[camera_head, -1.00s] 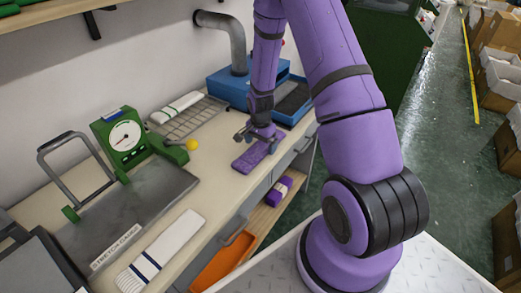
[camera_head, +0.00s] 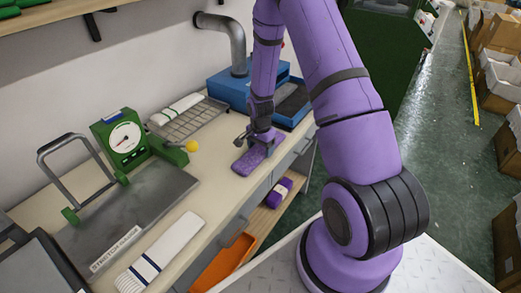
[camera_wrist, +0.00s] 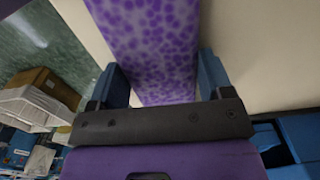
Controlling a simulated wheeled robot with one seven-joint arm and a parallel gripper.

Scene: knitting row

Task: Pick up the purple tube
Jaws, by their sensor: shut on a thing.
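The purple tube (camera_head: 246,163) is a flat, mottled purple strip at the front edge of the bench, below my arm in the head view. My gripper (camera_head: 259,145) is over its far part. In the wrist view the tube (camera_wrist: 150,40) runs between the two blue fingers of my gripper (camera_wrist: 160,82), with one finger along each side. The gripper is shut on it. The tube looks to be on or very close to the bench top; I cannot tell if there is a gap under it. Its far end is partly hidden by my gripper.
A blue machine (camera_head: 230,88) with a grey pipe stands behind my gripper. A wire rack (camera_head: 188,118) holds a white tube, beside a green dial gauge (camera_head: 124,138). Another white tube (camera_head: 160,252) lies at the front. A purple roll (camera_head: 277,192) lies on the lower shelf, near an orange bin (camera_head: 222,264).

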